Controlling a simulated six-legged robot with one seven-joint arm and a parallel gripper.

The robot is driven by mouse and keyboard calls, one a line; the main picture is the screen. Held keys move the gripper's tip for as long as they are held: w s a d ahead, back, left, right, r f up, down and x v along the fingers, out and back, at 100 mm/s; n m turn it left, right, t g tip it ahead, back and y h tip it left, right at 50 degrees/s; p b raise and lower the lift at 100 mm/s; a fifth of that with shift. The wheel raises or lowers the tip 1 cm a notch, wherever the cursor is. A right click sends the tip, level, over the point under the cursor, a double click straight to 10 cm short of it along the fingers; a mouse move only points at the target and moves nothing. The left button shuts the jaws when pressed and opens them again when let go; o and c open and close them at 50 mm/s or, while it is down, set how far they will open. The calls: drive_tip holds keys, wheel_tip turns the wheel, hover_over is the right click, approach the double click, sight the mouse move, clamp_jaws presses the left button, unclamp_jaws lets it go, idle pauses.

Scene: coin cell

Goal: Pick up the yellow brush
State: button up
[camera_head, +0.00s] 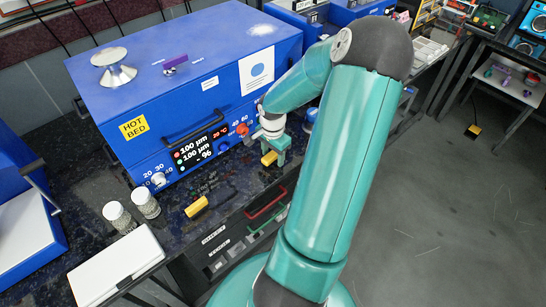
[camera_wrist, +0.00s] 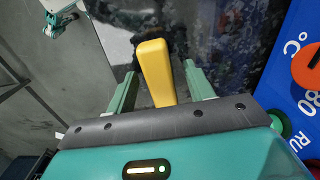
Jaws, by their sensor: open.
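A yellow handle-like piece, which looks like the yellow brush (camera_wrist: 156,70), lies between the two green fingers of my gripper (camera_wrist: 161,82) in the wrist view. The fingers are apart, with a gap on each side of it. A second yellow object (camera_head: 196,207) lies on the bench to the left, apart from my gripper.
The blue hot bed machine (camera_head: 185,85) stands right behind my gripper, with knobs on its front. Two jars (camera_head: 119,216) and a white panel (camera_head: 115,268) are at the left.

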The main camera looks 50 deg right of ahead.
drive_tip(key=shift+c, duration=0.2)
drive_tip(key=c, duration=1)
drive_tip(key=shift+r, duration=0.15)
drive_tip(key=shift+r, duration=0.6)
drive_tip(key=s+a+r, duration=0.7)
drive_tip(key=s+r, duration=0.4)
drive_tip(key=s, duration=0.1)
drive_tip(key=shift+r, duration=0.25)
drive_tip(key=shift+a, duration=0.1)
